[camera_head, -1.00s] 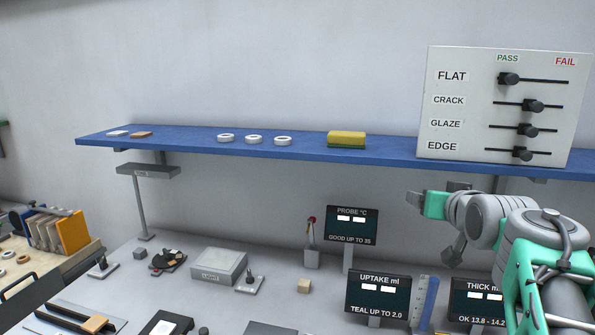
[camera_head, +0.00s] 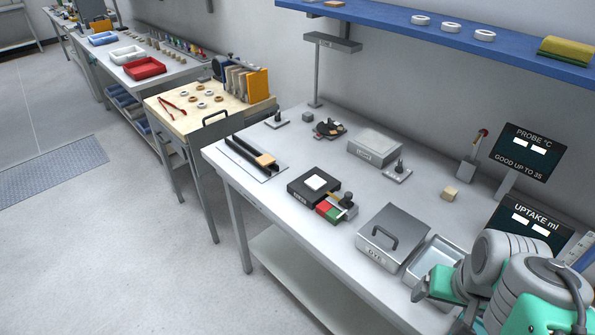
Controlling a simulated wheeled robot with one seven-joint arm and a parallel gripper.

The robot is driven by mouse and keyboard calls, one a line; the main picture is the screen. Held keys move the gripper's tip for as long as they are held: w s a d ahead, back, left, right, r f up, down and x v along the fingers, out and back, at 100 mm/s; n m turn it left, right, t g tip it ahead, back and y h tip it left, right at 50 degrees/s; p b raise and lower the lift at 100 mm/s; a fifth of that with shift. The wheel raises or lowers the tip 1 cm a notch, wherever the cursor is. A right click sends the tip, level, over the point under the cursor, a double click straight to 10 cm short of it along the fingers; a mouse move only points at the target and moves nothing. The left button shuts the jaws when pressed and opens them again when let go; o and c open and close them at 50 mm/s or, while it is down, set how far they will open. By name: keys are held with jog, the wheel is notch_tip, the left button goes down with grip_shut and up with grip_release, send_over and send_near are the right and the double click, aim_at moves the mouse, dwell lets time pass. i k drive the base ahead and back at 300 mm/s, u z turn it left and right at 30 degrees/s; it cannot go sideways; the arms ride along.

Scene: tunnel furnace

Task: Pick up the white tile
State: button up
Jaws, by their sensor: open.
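A white square tile (camera_head: 316,182) lies flat on top of a small black block (camera_head: 300,194) on the grey bench, near its front edge. A block with red and green patches (camera_head: 330,210) sits right beside it. My gripper (camera_head: 418,292) is at the lower right, over the front of the bench and well to the right of the tile. It is open, with nothing seen between its fingers; my arm hides part of the bench there.
A metal lidded box (camera_head: 392,236) and a metal tray (camera_head: 432,258) stand between my gripper and the tile. A grey box (camera_head: 375,147) is behind. A black-railed fixture (camera_head: 250,154) is left of the tile. The blue shelf (camera_head: 390,12) overhangs the back.

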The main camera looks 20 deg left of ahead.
aim_at(315, 182)
jog(key=u, duration=1.2)
jog(key=k, duration=0.5)
jog(key=u, duration=1.35)
jog(key=i, duration=0.95)
jog(key=z, duration=0.45)
jog(key=i, duration=0.75)
jog(key=z, duration=1)
jog(key=i, duration=0.25)
jog(key=z, duration=0.25)
